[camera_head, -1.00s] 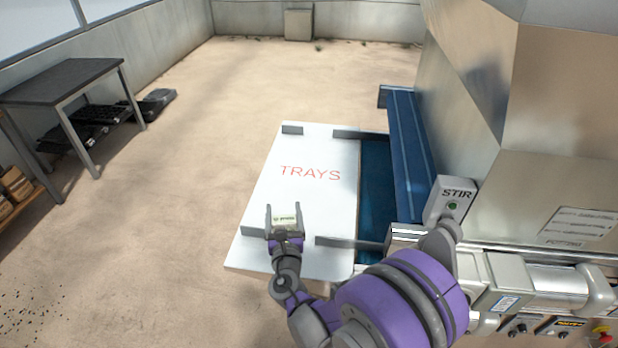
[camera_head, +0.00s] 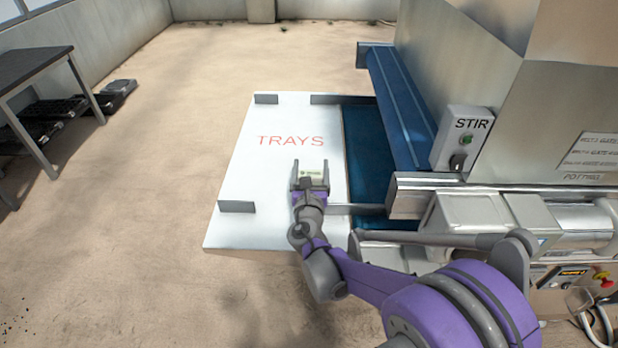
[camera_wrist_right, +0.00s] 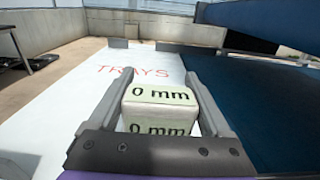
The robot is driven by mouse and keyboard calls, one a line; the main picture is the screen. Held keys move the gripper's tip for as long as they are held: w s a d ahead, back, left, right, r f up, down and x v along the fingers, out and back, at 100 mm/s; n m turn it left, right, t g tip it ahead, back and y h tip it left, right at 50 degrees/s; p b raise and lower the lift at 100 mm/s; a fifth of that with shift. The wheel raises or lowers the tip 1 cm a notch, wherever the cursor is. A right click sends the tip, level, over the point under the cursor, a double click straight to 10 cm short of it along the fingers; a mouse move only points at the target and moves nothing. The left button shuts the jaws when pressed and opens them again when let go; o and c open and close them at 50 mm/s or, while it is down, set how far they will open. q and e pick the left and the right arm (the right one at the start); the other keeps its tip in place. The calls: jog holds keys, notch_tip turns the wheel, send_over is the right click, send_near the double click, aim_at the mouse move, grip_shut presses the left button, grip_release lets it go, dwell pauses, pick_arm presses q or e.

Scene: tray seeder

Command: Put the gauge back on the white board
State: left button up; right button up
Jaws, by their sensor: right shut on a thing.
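The gauge (camera_wrist_right: 160,97) is a small pale block marked "0 mm" in the right wrist view. My right gripper (camera_head: 310,172) is shut on it, with one finger on each side. The gauge (camera_head: 311,174) also shows small between the fingertips in the head view. The white board (camera_head: 262,185) bears the red word "TRAYS" and lies below and around the gripper. In the head view the gauge is over the board's right part, near the dark blue belt. I cannot tell whether its underside touches the board. My left gripper is not in view.
Grey stops (camera_head: 237,206) stand at the board's corners. The dark blue belt (camera_head: 368,150) runs along its right side. A grey STIR box (camera_head: 463,138) and the metal machine (camera_head: 545,110) stand at right. The board's left and middle are clear. A dark table (camera_head: 30,65) is far left.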

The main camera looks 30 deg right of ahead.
jog(key=shift+f+b, duration=0.4)
jog(key=shift+f, duration=1.35)
jog(key=shift+f, duration=0.1)
jog(key=o, duration=1.5)
jog(key=shift+s+a+r, duration=0.1)
jog(key=shift+s+r, duration=0.05)
jog(key=shift+r, duration=0.05)
jog(key=v, duration=1.1)
jog(key=shift+s+a, duration=0.1)
jog(key=shift+s, duration=0.25)
jog(key=shift+f, duration=0.1)
